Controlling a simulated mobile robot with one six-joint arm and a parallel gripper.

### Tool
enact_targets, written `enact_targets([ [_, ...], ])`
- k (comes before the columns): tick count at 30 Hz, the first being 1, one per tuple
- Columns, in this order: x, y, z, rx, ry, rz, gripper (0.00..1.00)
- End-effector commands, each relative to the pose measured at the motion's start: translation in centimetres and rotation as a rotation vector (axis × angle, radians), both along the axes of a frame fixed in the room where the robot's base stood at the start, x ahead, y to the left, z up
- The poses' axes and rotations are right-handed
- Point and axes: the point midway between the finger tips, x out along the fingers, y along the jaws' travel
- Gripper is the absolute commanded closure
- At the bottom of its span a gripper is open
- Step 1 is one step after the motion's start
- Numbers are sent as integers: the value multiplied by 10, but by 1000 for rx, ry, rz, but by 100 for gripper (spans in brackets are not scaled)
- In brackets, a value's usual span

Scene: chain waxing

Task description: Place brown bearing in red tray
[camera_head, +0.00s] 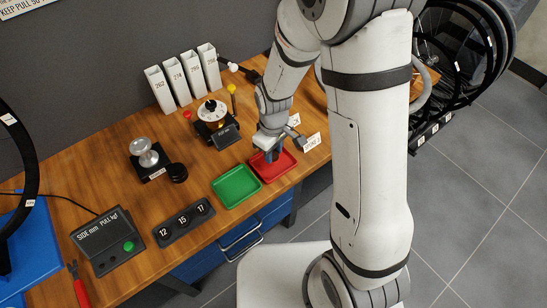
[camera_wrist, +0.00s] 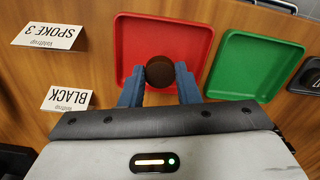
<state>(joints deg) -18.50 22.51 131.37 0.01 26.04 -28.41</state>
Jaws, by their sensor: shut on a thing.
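The brown bearing (camera_wrist: 160,71) is a small dark round piece between the blue fingers of my gripper (camera_wrist: 160,88) in the wrist view. My gripper is shut on it, over the red tray (camera_wrist: 137,32). In the head view my gripper (camera_head: 271,156) points down at the red tray (camera_head: 284,171), and the bearing is hidden there. I cannot tell whether the bearing touches the tray floor.
A green tray (camera_head: 236,186) stands just left of the red one; it also shows in the wrist view (camera_wrist: 257,65). Label cards (camera_head: 311,141) stand to the right. A black block with numbers (camera_head: 183,222) and a control box (camera_head: 107,240) lie further left.

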Motion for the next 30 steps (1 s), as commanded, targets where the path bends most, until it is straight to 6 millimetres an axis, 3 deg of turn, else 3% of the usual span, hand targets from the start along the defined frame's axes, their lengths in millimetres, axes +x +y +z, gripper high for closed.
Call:
enact_targets([
  [5,-1,0,-28,-1,4,-1,96],
  [17,0,0,-34,0,1,-1,96],
  [18,0,0,-33,-1,1,-1,69],
  [25,0,0,-32,0,1,-1,50],
  [30,0,0,-32,0,1,-1,49],
])
